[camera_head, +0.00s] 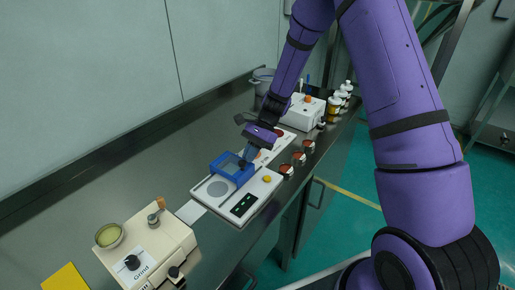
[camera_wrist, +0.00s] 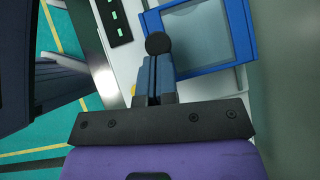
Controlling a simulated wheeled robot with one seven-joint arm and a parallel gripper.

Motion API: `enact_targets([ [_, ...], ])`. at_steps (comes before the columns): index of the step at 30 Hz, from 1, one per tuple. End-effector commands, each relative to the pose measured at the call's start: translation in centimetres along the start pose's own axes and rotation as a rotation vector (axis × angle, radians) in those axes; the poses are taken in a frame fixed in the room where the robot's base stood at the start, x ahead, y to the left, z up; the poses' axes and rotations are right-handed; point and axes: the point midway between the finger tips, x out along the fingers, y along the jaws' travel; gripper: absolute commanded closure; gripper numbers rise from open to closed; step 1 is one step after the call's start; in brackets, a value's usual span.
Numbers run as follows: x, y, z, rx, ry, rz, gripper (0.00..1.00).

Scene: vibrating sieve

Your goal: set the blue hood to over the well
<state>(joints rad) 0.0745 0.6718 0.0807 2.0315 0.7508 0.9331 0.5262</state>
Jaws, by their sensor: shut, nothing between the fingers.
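The blue hood (camera_head: 223,174) is a square blue frame with a clear pane. It sits on the white device (camera_head: 262,190) on the counter, and shows at the top right of the wrist view (camera_wrist: 242,30). A dark round knob (camera_wrist: 158,43) shows by its near edge. My gripper (camera_head: 246,157) is shut and empty, its fingertips (camera_wrist: 156,62) close to the knob; I cannot tell if they touch it. A grey round patch (camera_head: 218,188) lies on the device left of the hood. I cannot tell which part is the well; the hood and gripper hide some of the device top.
A beige grinder (camera_head: 150,250) with a bowl (camera_head: 109,236) stands at the front left. Several small red-brown jars (camera_head: 298,159) line the counter's right edge. A white box (camera_head: 302,112), bottles (camera_head: 334,105) and a pot (camera_head: 263,78) stand behind.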

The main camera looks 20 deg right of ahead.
Motion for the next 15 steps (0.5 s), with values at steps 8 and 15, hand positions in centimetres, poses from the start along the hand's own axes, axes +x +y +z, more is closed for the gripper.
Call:
enact_targets([
  [8, 4.3, 1.1, 5.1, -0.001, -0.001, 0.002, 1.00],
  [15, 5.1, 1.3, 5.9, 0.001, 0.000, 0.001, 1.00],
])
